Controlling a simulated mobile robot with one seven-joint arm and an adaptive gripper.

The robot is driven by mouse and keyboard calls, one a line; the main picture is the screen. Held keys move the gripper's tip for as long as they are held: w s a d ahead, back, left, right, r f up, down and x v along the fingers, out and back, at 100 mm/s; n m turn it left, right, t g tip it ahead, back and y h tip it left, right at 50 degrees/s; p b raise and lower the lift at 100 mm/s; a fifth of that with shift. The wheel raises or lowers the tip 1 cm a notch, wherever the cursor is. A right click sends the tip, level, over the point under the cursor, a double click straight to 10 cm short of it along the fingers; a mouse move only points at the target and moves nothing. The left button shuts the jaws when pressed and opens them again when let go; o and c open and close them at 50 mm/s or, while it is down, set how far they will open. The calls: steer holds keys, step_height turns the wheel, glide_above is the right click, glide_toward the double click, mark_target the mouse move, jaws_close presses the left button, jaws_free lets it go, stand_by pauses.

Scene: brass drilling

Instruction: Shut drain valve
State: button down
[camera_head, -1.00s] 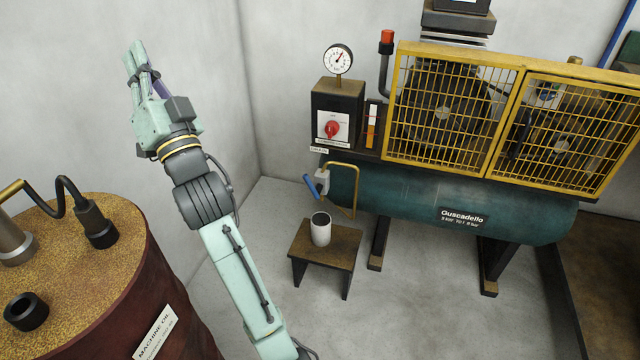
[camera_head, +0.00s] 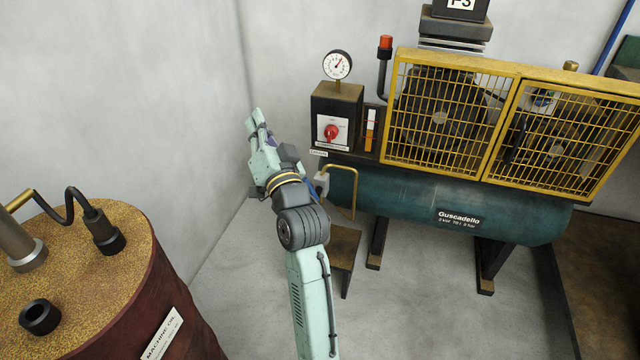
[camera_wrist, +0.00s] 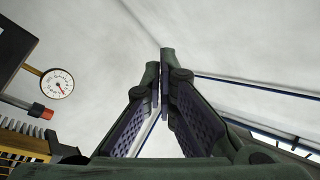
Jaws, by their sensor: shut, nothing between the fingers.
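The drain valve (camera_head: 322,183) sits on a brass pipe (camera_head: 354,192) at the left end of the green compressor tank (camera_head: 410,205). My arm hides most of its blue lever, so I cannot tell its position now. My gripper (camera_head: 252,114) is up and to the left of the valve, apart from it, pointing toward the wall.
A black control box with a red knob (camera_head: 331,132) and a gauge (camera_head: 338,65) stand above the valve. A small stool (camera_head: 345,246) is partly behind my arm. Yellow mesh guards (camera_head: 440,115) cover the machine. An oil drum (camera_head: 130,270) stands at left.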

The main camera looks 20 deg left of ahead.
mark_target(311, 190)
steer(key=w+d+f+m+g+h+p, duration=0.1)
steer(key=w+d+f+m+g+h, duration=0.2)
steer(key=d+f, duration=0.7)
steer(key=w+d+f+m+h+p, duration=0.1)
steer(key=w+d+f+m+h, duration=0.35)
steer(key=f, duration=0.95)
steer(key=w+a+f+y+p, duration=0.1)
steer(key=w+a+f, duration=0.3)
steer(key=w, duration=0.3)
steer(key=shift+w+a+m, duration=0.2)
steer(key=shift+a+m, duration=0.15)
steer(key=shift+a, duration=0.55)
steer(key=shift+a+n+g+h+p, duration=0.2)
steer(key=shift+n+g+h+p, duration=0.15)
steer(key=shift+n+p, duration=0.25)
